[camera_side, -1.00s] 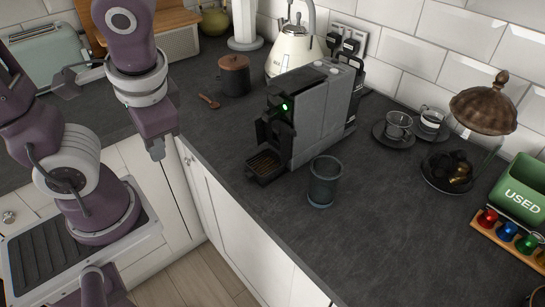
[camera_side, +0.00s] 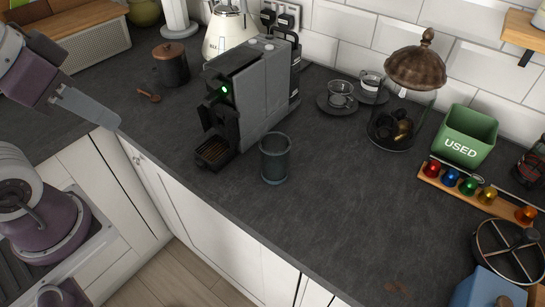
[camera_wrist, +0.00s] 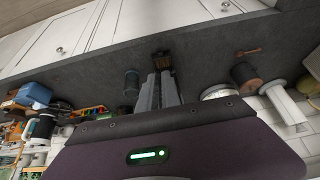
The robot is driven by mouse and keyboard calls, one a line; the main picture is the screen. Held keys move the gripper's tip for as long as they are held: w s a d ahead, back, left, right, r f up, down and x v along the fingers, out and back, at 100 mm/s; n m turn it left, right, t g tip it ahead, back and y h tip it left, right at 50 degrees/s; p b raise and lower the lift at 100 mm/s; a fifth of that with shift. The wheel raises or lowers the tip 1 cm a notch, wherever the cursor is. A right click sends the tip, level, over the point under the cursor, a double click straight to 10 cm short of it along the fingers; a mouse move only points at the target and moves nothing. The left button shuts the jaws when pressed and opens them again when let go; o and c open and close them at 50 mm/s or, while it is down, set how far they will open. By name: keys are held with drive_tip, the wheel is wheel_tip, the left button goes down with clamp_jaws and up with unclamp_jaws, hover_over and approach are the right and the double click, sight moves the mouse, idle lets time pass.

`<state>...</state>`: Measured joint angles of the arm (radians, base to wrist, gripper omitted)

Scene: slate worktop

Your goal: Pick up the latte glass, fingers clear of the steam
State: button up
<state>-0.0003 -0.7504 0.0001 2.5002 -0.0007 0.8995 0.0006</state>
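The latte glass appears to be the tall blue-tinted glass (camera_side: 275,160), upright on the slate worktop in front of and right of the coffee machine (camera_side: 262,92). It also shows in the wrist view (camera_wrist: 131,82), small and dark. I see no steam. My gripper (camera_side: 112,120) is at the left of the side view, over the worktop's front edge, well away from the glass. Grey finger shapes (camera_wrist: 160,92) show in the wrist view, overlapping the coffee machine. Whether the fingers are apart is unclear. Nothing is visibly held.
The coffee machine's drip tray (camera_side: 213,152) is left of the glass. Two small glass cups (camera_side: 341,92) on saucers, a domed jar (camera_side: 405,110), a green box (camera_side: 468,135) and a capsule rack (camera_side: 475,190) stand to the right. Worktop in front of the glass is clear.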

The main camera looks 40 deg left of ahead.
drive_tip(key=o, duration=1.5)
